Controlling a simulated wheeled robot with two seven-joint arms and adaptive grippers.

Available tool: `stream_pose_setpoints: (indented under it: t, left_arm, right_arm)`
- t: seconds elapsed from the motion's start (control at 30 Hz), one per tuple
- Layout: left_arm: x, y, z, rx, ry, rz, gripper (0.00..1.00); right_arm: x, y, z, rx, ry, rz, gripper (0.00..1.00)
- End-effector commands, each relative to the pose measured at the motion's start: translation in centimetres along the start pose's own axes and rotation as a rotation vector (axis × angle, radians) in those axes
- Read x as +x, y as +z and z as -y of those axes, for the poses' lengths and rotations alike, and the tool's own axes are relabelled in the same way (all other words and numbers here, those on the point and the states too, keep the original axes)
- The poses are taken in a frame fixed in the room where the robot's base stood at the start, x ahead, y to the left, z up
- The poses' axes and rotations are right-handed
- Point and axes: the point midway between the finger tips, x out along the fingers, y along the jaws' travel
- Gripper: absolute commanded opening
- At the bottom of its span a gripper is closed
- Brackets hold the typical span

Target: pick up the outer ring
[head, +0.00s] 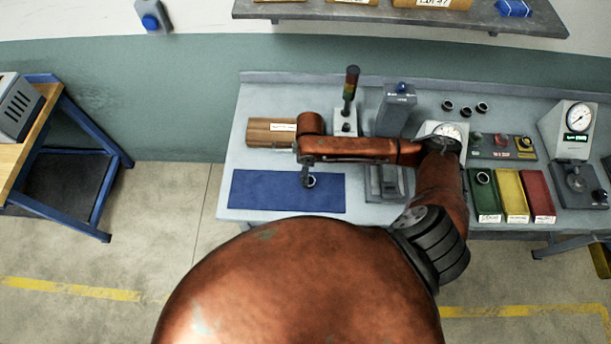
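A small dark-edged ring (312,182) is at the right part of the blue mat (265,192) on the workbench. My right gripper (306,182) points down over the mat, right beside or partly over this ring. At this size I cannot tell whether its fingers are apart, or whether they touch the ring. Three more dark rings (466,108) sit at the back of the bench, and another ring (483,178) lies in the green bin. I cannot tell by looks which ring is the outer ring. My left gripper is not in view.
A wooden block (263,133) with a label stands behind the mat, near my forearm. Green (486,205), yellow (513,190) and red bins (538,190) and dial gauges are to the right.

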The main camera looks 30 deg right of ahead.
Motion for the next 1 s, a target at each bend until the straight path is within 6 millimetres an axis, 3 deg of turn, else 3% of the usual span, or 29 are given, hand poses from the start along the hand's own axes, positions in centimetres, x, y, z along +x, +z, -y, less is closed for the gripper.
stream_pose_setpoints:
  t: [0.3,0.6,0.87,1.0]
  left_arm:
    - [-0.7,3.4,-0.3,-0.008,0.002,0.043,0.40]
    - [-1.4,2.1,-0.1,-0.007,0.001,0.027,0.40]
    - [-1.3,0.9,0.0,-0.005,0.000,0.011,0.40]
    - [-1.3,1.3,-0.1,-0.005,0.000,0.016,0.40]
  right_arm:
    - [3.2,0.3,0.0,0.002,-0.002,0.007,0.58]
    - [7.1,0.4,0.2,0.000,0.000,0.004,0.58]
    - [7.6,0.4,0.1,-0.001,0.001,0.003,0.58]
    - [7.5,0.4,0.1,-0.001,0.001,0.003,0.50]
